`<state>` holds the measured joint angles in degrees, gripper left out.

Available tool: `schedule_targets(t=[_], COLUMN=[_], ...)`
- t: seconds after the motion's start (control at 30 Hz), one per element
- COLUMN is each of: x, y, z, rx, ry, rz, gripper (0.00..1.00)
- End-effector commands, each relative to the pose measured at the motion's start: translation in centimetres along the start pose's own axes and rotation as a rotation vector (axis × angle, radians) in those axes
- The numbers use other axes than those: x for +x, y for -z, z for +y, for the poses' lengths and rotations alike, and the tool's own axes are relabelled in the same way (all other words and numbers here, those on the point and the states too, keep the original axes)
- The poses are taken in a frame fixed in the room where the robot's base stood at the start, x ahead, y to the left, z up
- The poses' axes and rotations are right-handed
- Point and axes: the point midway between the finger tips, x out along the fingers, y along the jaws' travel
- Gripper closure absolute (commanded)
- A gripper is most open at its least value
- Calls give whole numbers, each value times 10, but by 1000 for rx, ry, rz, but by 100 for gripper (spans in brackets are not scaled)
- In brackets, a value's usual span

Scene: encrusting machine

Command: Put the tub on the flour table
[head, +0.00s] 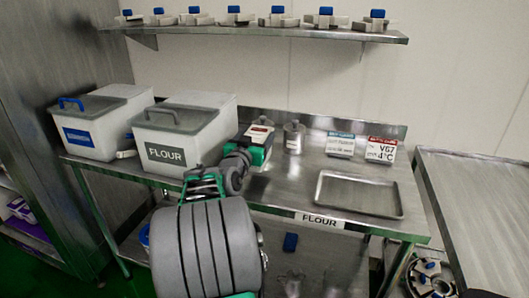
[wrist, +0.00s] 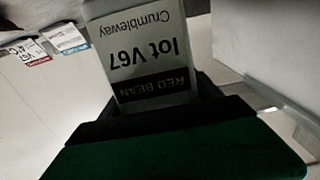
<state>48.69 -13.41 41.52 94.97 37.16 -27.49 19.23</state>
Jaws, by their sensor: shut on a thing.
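The tub (wrist: 150,62) is pale with a dark "RED BEAN" band and the words "lot V67 Crumbleway", upside down in the wrist view. In the head view the tub (head: 261,130) shows a white and red top beyond my gripper. My gripper (head: 257,153), green and black, is shut on it. The flour table (head: 300,177) is a steel table with a "FLOUR" sign on its front edge. The tub is over its middle, near the back. I cannot tell whether its base touches the tabletop; my gripper hides it.
A lidded "FLOUR" bin (head: 180,135) stands close left of the tub. A small steel canister (head: 294,137) is close right. Two label cards (head: 381,150) and an empty tray (head: 358,195) are further right. A shelf (head: 260,30) hangs above. Bare tabletop lies before the canister.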

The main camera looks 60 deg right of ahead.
Motion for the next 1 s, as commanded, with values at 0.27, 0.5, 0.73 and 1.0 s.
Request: schedule_targets(t=[0.27,0.5,0.73,1.0], x=[0,0,0,0], y=[-40,-41,-47,-47], z=[-1,-1,-1,-1], rx=[2,4,1,1], ry=[2,2,2,2], rz=[5,7,-1,-1], gripper=[100,100,20,6])
